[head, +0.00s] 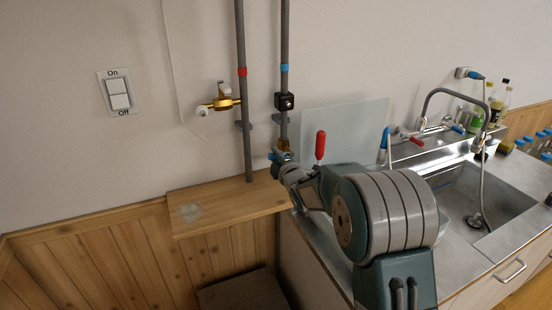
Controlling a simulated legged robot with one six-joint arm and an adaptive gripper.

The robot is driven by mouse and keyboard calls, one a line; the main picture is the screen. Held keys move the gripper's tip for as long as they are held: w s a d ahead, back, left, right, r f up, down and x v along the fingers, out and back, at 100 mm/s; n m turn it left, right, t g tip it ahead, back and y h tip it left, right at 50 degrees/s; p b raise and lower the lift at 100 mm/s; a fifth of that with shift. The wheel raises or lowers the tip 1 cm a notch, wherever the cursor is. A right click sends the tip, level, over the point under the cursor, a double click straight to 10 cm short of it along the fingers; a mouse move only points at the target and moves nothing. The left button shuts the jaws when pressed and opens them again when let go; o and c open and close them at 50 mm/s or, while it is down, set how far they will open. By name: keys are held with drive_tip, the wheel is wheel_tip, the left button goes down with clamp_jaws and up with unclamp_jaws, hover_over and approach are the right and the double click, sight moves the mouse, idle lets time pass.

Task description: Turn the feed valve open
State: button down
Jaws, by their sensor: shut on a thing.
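A blue valve handle (273,156) sits by a brass valve body (283,144) low on the blue-banded pipe. I take it to be the feed valve; no label shows. My gripper (281,166) is at this handle, just above the right end of the wooden shelf, and is shut on it. My own wrist and arm hide the handle's right side and much of the contact, so the handle's exact angle is unclear.
A red upright handle (320,145) stands close behind my arm. The wooden shelf (240,205) lies below the pipes. A sink (490,195) with a tap and bottles is at right.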

wheel_tip(320, 180, up, 2)
drive_tip(key=m, duration=0.4)
drive_tip(key=shift+d, duration=0.1)
drive_tip(key=m, duration=0.1)
drive_tip(key=r+m, duration=0.1)
drive_tip(key=d+m, duration=0.1)
drive_tip(key=m, duration=0.1)
drive_tip(key=shift+w+r, duration=0.25)
drive_tip(key=shift+w, duration=0.05)
drive_tip(key=m, duration=0.1)
drive_tip(key=d+m, duration=0.1)
drive_tip(key=shift+w+r+m, duration=0.2)
drive_tip(key=shift+r+m, duration=0.1)
drive_tip(key=shift+r, duration=0.1)
drive_tip(key=shift+w+d+r+m, duration=0.2)
drive_tip(key=shift+d+m, duration=0.25)
drive_tip(key=shift+m, duration=0.55)
drive_tip(key=shift+w+d+r+m, duration=0.2)
drive_tip(key=shift+d+m, duration=0.25)
drive_tip(key=shift+m, duration=0.55)
drive_tip(key=c, duration=0.5)
unclamp_jaws()
drive_tip(key=shift+f, duration=0.15)
drive_tip(key=shift+a, duration=0.1)
